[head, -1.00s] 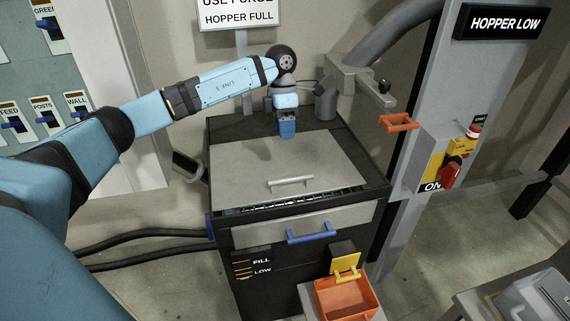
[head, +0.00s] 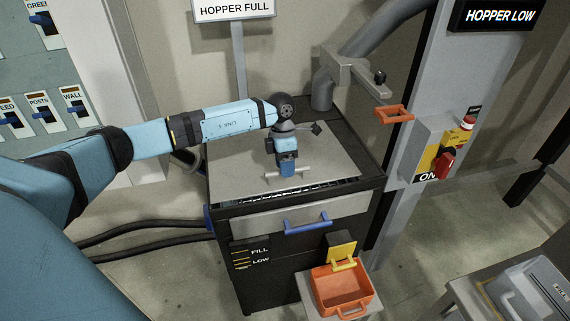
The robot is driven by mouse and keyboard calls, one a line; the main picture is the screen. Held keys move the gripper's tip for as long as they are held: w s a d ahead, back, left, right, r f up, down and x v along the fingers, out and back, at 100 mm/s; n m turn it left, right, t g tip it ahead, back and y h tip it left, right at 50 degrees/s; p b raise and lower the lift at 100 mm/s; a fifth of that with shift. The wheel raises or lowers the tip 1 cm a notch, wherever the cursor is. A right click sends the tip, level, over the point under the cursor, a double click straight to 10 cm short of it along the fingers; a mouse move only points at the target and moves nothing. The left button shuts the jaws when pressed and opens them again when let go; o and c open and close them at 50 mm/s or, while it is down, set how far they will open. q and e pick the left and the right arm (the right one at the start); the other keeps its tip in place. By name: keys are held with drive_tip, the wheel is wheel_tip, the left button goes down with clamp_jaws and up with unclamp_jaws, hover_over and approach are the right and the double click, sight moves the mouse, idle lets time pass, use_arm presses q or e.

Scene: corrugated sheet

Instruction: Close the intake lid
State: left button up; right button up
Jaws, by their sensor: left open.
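The intake lid (head: 234,167) is a flat grey plate on top of the dark hopper cabinet (head: 262,267). A strip of grille (head: 250,198) shows along its front edge, so the lid does not cover the opening there. I cannot tell how far it is raised. A pale bar handle (head: 305,171) sits near the lid's front edge. My left gripper (head: 287,172) is open and points down at the middle of this handle, hiding part of it. I cannot tell whether its fingers touch the bar. My right gripper is out of view.
Below the lid is a front panel with a blue handle (head: 307,222). An orange bin (head: 342,290) stands low in front. A grey pipe and bracket (head: 352,75) rise behind the cabinet on the right. A post carries a red switch (head: 445,163).

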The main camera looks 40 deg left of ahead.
use_arm(q)
clamp_jaws()
drive_tip(key=b+x, duration=0.2)
drive_tip(key=x, duration=0.1)
drive_tip(key=shift+a, duration=0.1)
drive_tip(key=shift+r, duration=0.35)
drive_tip(key=shift+c, duration=0.3)
unclamp_jaws()
drive_tip(key=shift+o, duration=0.3)
drive_tip(key=shift+w+r, duration=0.1)
drive_tip(key=shift+r, duration=0.05)
